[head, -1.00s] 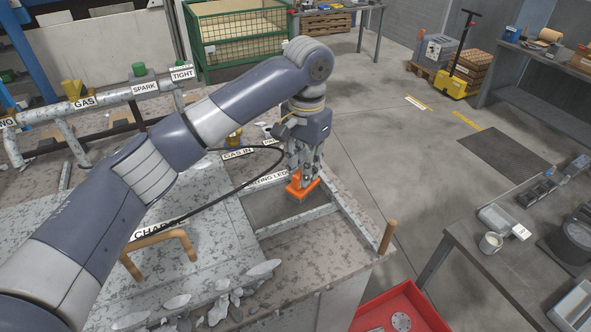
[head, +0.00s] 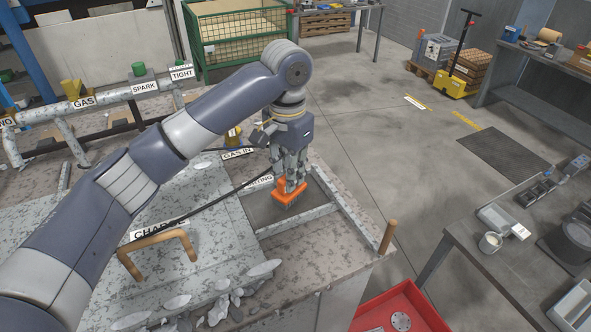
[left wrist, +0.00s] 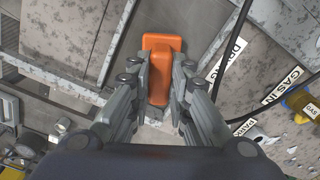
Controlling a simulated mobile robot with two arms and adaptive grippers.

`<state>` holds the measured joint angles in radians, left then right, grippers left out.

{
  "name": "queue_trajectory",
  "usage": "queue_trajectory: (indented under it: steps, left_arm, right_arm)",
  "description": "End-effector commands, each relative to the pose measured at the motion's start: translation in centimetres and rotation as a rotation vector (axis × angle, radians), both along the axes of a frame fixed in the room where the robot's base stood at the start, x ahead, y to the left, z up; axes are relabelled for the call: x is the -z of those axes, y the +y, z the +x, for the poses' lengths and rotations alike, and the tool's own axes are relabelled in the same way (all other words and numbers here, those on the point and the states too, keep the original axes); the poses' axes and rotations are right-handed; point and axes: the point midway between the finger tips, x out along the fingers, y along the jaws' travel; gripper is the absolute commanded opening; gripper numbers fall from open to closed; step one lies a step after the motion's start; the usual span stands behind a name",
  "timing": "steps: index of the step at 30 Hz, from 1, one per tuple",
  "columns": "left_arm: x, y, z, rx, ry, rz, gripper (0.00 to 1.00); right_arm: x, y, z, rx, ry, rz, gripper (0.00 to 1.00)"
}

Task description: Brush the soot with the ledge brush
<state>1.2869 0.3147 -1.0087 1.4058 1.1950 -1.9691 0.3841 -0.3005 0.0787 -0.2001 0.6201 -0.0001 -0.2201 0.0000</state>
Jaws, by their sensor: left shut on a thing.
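My left gripper (head: 290,180) is shut on the orange ledge brush (head: 288,194). It holds the brush low over the dark recessed ledge (head: 270,217) of the furnace top, bristles down; I cannot tell whether they touch it. In the left wrist view the fingers (left wrist: 160,85) are on both sides of the brush's orange handle (left wrist: 162,62). The ledge surface looks dark grey, and I cannot make out separate soot patches. My right gripper is not in view.
A raised pale rim (head: 345,205) frames the ledge. A black hose (head: 215,202) crosses beside it. A wooden handle (head: 388,236) stands at the right corner, with a red tray (head: 400,305) below. A tan handle (head: 160,245) is on the plate at left.

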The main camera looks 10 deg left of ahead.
Motion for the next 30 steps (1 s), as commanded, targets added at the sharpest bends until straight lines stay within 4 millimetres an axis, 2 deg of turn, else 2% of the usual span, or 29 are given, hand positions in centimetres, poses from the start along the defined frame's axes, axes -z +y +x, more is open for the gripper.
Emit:
queue_trajectory:
  steps: [9, 17, 30]
  left_arm:
    - [0.3, 2.4, -1.6, 0.0, 0.003, 0.002, 0.0]
    - [0.4, 3.3, -2.2, -0.001, 0.005, 0.005, 0.0]
    - [0.4, 6.2, -4.2, -0.002, 0.006, 0.006, 0.0]
  right_arm:
    - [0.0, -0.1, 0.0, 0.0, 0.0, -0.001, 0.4]
    - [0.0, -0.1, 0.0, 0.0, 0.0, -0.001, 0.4]
    - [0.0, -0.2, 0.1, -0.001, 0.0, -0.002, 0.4]
